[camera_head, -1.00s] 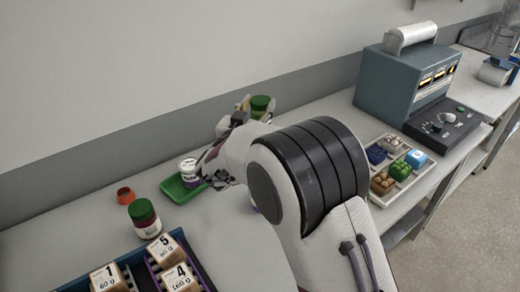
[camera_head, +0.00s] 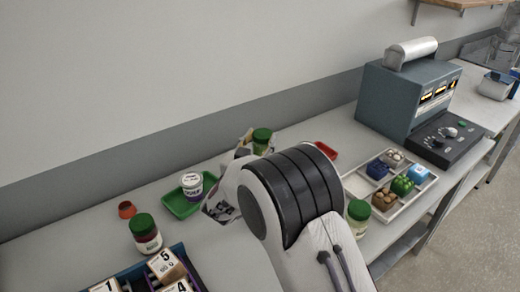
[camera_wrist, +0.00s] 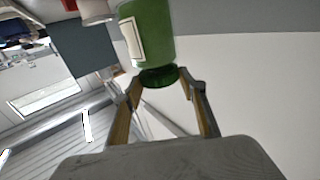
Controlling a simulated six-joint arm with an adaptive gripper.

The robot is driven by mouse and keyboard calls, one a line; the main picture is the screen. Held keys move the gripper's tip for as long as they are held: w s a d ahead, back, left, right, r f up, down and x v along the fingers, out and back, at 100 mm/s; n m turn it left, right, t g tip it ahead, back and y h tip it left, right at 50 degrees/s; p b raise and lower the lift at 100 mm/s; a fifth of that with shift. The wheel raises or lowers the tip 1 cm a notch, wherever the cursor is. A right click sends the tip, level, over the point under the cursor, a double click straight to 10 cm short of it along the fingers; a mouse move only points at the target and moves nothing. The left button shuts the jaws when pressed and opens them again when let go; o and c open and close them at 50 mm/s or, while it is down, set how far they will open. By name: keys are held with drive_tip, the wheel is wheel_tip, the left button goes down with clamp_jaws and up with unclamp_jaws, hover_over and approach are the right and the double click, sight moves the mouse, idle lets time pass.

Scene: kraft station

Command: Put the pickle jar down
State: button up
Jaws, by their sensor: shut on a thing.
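The pickle jar (camera_head: 262,138), with a dark green lid, shows beyond my arm in the head view. My gripper (camera_head: 250,142) is shut on it, partly hidden behind my own wrist. In the wrist view, the jar (camera_wrist: 150,32) has a green body and a pale label, and its dark green lid end is between the fingertips (camera_wrist: 160,82). I cannot tell whether its base touches the bench.
A green tray (camera_head: 176,208) holds a white-lidded jar (camera_head: 191,185). A red-content jar (camera_head: 147,238) stands left, another green-lidded jar (camera_head: 358,212) right of my arm.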

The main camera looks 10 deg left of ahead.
sight(259, 151)
drive_tip(key=shift+f, duration=1.7)
drive_tip(key=shift+f, duration=0.1)
drive_tip(key=o, duration=1.5)
drive_tip(key=shift+f, duration=0.1)
drive_tip(key=shift+o, duration=0.2)
drive_tip(key=shift+s, duration=0.1)
drive_tip(key=shift+s+a, duration=0.1)
drive_tip(key=shift+s, duration=0.15)
drive_tip(key=s+a, duration=0.1)
drive_tip(key=s, duration=1)
drive_tip(key=shift+a, duration=0.35)
drive_tip(key=shift+s, duration=0.1)
